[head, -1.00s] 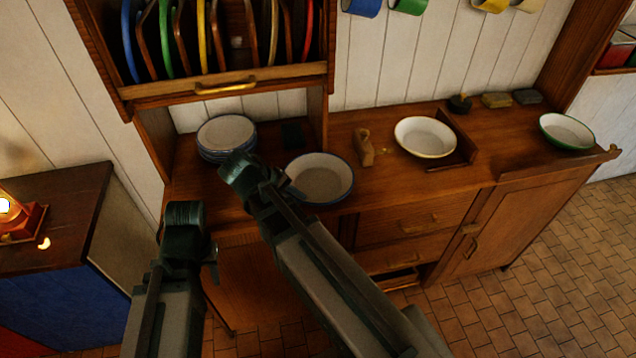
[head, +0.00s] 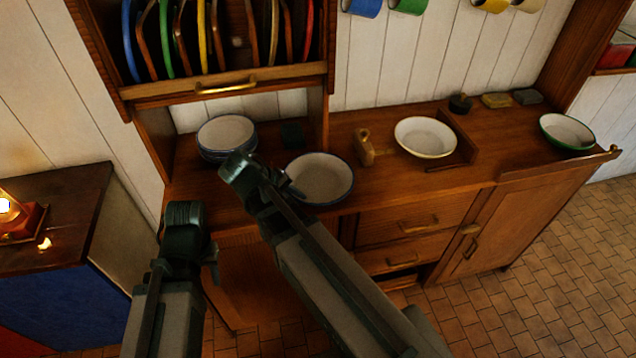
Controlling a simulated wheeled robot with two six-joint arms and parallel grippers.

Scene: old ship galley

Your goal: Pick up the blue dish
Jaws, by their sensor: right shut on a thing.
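The blue dish (head: 320,178) is a white, shallow bowl with a blue rim, at the front of the wooden counter, left of centre. My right gripper (head: 240,168) is at its left side. It is shut on the dish's left rim, though the arm hides the fingertips. I cannot tell whether the dish rests on the counter or is slightly above it. My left gripper (head: 185,215) is lower left, in front of the counter and away from the dish; its fingers are not clear.
A stack of blue-rimmed dishes (head: 226,133) stands close behind my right gripper. A yellow-rimmed bowl (head: 426,137), a green-rimmed bowl (head: 567,131) and a wooden mallet-like object (head: 364,148) are to the right. A plate rack (head: 225,88) overhangs the counter's back left.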

